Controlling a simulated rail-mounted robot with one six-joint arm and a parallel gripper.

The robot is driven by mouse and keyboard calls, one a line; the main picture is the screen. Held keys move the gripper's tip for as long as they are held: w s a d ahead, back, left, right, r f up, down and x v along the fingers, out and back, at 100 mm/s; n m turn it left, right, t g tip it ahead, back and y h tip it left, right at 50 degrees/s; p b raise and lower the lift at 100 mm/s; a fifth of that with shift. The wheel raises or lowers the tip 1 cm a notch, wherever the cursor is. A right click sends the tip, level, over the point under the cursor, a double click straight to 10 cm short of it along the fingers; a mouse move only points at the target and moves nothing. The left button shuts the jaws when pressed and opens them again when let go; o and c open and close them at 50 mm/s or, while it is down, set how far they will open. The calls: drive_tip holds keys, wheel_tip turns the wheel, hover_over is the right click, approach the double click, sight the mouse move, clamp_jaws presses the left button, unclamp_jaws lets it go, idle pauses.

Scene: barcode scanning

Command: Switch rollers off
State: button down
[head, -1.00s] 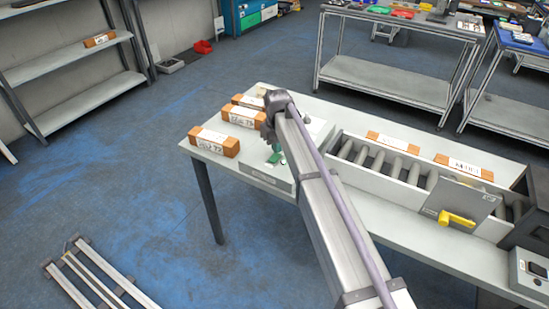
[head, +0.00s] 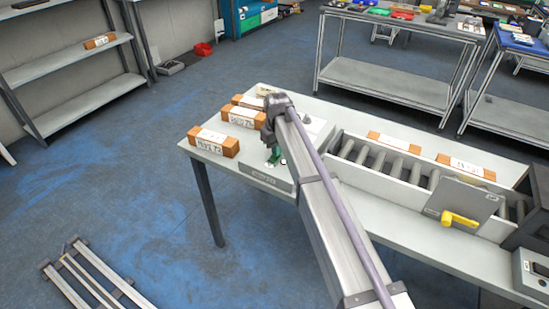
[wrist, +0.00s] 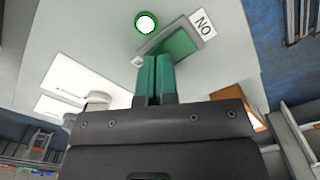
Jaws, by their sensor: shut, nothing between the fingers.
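My gripper (wrist: 157,60) is shut and empty, its two green fingers pressed together. In the wrist view its tips overlap the near left end of a green rectangular switch (wrist: 184,44); I cannot tell whether they touch it. A label (wrist: 203,23) beside the switch reads as "NO" from this angle. A round white light with a green ring (wrist: 146,23) sits just left of the switch. In the head view my gripper (head: 274,156) is partly hidden by my arm, over the table's left end. The rollers (head: 390,164) lie in a conveyor on the right.
Several orange boxes with white labels stand on the table, one at its left corner (head: 210,143) and one behind the rollers (head: 465,168). A grey plate with a yellow handle (head: 460,218) stands across the conveyor.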

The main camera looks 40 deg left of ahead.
drive_tip(key=shift+f, duration=0.1)
wheel_tip(320, 180, up, 7)
drive_tip(key=p, duration=0.7)
drive_tip(key=s+d+m, duration=0.3)
drive_tip(key=d+m, duration=0.1)
drive_tip(key=d, duration=1.7)
drive_tip(key=s+d+m, duration=0.4)
drive_tip(key=d+m, duration=0.1)
drive_tip(key=d, duration=1.6)
drive_tip(key=s+d+m, duration=0.3)
drive_tip(key=d+m, duration=0.1)
drive_tip(key=d, duration=1.8)
drive_tip(key=shift+s+m, duration=0.2)
drive_tip(key=shift+m, duration=0.1)
